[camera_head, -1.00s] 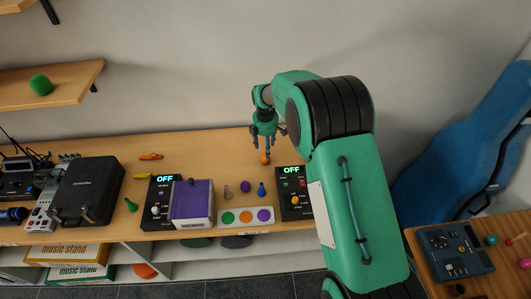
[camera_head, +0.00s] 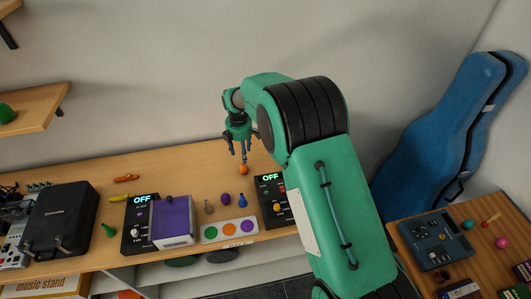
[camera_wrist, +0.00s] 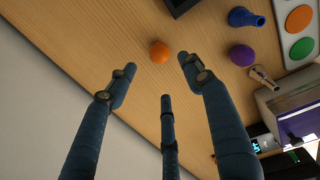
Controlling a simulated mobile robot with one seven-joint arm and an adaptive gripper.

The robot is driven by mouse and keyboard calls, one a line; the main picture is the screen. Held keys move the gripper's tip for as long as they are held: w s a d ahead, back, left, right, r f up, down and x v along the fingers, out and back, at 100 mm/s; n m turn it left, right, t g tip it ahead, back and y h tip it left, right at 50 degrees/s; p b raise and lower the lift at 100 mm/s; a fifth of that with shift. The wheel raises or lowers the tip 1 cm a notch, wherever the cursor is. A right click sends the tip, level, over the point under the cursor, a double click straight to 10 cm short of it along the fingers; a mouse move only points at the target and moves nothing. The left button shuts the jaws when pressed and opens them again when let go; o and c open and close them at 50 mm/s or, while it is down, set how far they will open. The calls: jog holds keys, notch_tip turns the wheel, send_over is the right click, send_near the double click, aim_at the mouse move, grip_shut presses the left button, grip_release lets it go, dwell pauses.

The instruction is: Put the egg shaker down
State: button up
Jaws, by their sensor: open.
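An orange egg-shaped object (camera_head: 244,169), which I take to be the egg shaker, rests on the wooden table near the wall. It also shows in the wrist view (camera_wrist: 159,52), just beyond my fingertips. My gripper (camera_head: 241,157) points down right above it. In the wrist view my gripper (camera_wrist: 155,78) is open, its fingers spread with nothing held between them. Whether a fingertip still touches the orange egg is hard to tell, but it looks apart from them.
A pad with green, orange and purple discs (camera_head: 208,236) lies at the table's front edge. Near it stand a purple egg (camera_head: 225,198) and a blue bell-like piece (camera_head: 242,200). A black box marked OFF (camera_head: 266,207) is to the right. Bare table lies left of my gripper.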

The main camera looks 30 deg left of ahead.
jog(key=shift+r, duration=0.1)
dwell(0.3)
jog(key=w+d+r+m, duration=0.2)
jog(key=d+r+m, duration=0.1)
jog(key=d+r, duration=0.65)
jog(key=w+d+r+m+t, duration=0.15)
jog(key=d+r+m, duration=0.25)
jog(key=d+r, duration=0.6)
jog(key=w+d+r+m, duration=0.3)
jog(key=d+r, duration=0.5)
jog(key=d, duration=0.3)
jog(key=s+d+r+m, duration=0.2)
jog(key=s+d+r, duration=0.1)
jog(key=d, duration=0.4)
jog(key=s+d+r+m+t, duration=0.1)
jog(key=s+d+r+m, duration=0.25)
jog(key=d, duration=0.35)
jog(key=s+d+r+m, duration=0.2)
jog(key=d+r, duration=0.2)
jog(key=d, duration=0.3)
jog(key=s+d+f+m+t, duration=0.1)
jog(key=s+d+m+t, duration=0.1)
jog(key=s+d+m, duration=0.9)
jog(key=s+d, duration=0.9)
jog(key=s, duration=0.3)
jog(key=shift+s+d, duration=0.3)
